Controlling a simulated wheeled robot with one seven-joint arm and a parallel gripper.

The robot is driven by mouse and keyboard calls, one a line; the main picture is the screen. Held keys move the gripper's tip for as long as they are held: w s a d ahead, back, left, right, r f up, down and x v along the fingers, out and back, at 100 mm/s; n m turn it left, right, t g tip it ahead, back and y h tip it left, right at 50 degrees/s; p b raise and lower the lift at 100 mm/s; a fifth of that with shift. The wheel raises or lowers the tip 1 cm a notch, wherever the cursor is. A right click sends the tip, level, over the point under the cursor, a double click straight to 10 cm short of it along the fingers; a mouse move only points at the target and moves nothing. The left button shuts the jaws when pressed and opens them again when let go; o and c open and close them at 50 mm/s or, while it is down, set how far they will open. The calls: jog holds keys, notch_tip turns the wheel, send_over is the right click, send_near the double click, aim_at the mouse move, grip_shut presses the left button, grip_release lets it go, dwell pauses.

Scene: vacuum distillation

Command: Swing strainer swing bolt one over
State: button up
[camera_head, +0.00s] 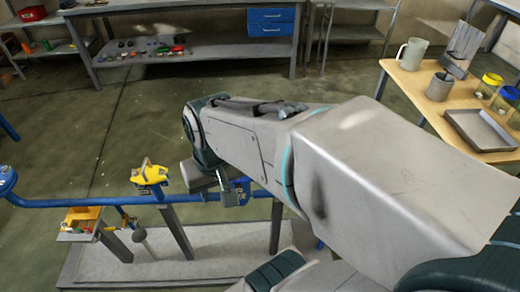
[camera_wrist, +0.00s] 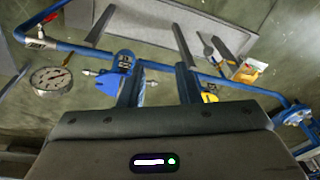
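The blue pipe fitting that looks like the strainer (camera_wrist: 124,60) is on the blue pipe left of centre in the wrist view. Small pale rods stick out on either side of it; I cannot tell which is swing bolt one. My gripper (camera_wrist: 159,75) is open, its two fingers spread apart with nothing held between them. Its left finger overlaps the fitting in the picture; contact cannot be told. In the head view my arm hides most of this area, and a blue part (camera_head: 240,190) shows beside the gripper end.
A yellow-topped device (camera_head: 150,173) sits on the blue pipe (camera_head: 95,202) to the left. An orange tray (camera_head: 82,220) with small items is beside it. A round gauge (camera_wrist: 50,80) is at left in the wrist view. A wooden table (camera_head: 420,85) with vessels stands at right.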

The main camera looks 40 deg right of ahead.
jog(key=w+d+f+m+y+b, duration=0.1)
jog(key=d+f+m+y+b, duration=0.4)
jog(key=f+m, duration=0.5)
jog(key=w+d+f+m+y+b, duration=0.25)
jog(key=f+m+y+b, duration=0.55)
jog(key=m, duration=0.4)
jog(key=s+d+f+m+t+h+b, duration=0.25)
jog(key=d+f+m+t, duration=0.45)
jog(key=d+m+t, duration=0.35)
jog(key=s+d+f+m+t+h+b, duration=0.2)
jog(key=d+f+m+t+h+b, duration=0.2)
jog(key=d+f+m+t, duration=0.6)
jog(key=w+r+m, duration=0.1)
jog(key=w+r, duration=0.1)
jog(key=w, duration=0.2)
jog(key=w+a+r+m+g+b, duration=0.1)
jog(key=w+r, duration=0.1)
jog(key=w, duration=0.2)
jog(key=w+a+r+m+g+b, duration=0.1)
jog(key=w+r, duration=0.2)
jog(key=w, duration=0.1)
jog(key=shift+w, duration=0.25)
jog(key=shift+r+g+h, duration=0.15)
jog(key=shift+g+h, duration=0.1)
grip_shut()
